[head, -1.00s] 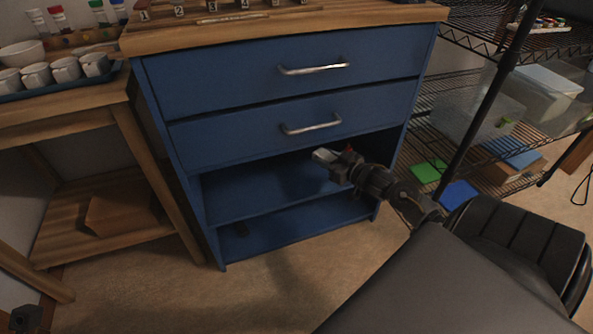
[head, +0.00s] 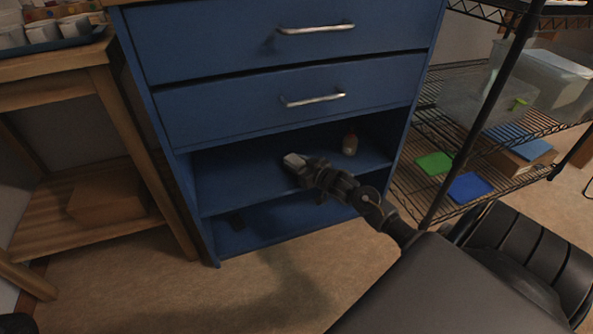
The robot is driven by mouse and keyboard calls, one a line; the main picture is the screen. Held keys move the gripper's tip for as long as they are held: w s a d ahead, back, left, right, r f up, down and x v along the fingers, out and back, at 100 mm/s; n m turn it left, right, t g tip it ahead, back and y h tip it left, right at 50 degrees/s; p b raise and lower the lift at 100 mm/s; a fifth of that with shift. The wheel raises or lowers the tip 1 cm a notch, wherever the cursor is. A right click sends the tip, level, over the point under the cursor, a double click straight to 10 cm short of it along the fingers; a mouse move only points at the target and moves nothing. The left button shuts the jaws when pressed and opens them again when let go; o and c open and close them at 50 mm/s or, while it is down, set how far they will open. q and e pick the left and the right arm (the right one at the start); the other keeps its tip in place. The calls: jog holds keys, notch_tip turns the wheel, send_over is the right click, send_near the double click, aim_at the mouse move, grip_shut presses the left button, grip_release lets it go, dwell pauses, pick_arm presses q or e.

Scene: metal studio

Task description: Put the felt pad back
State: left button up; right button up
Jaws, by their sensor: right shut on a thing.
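My right gripper (head: 303,168) reaches into the open upper compartment of the blue cabinet (head: 240,115). It is shut on a small pale grey piece (head: 293,160) that sticks out past the fingertips. I cannot tell whether this piece is the felt pad. It is over the compartment's shelf board (head: 235,185), and contact with the board is unclear. A flat green square (head: 434,164) and a flat blue square (head: 468,187), which look like pads, lie on the wire rack at right. My left gripper cannot be made out.
Two closed drawers with silver handles (head: 313,99) are above. A wooden table (head: 60,91) stands at left.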

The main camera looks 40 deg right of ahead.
jog(key=shift+f, duration=0.2)
jog(key=o, duration=0.9)
jog(key=shift+f, duration=0.1)
jog(key=shift+o, duration=0.2)
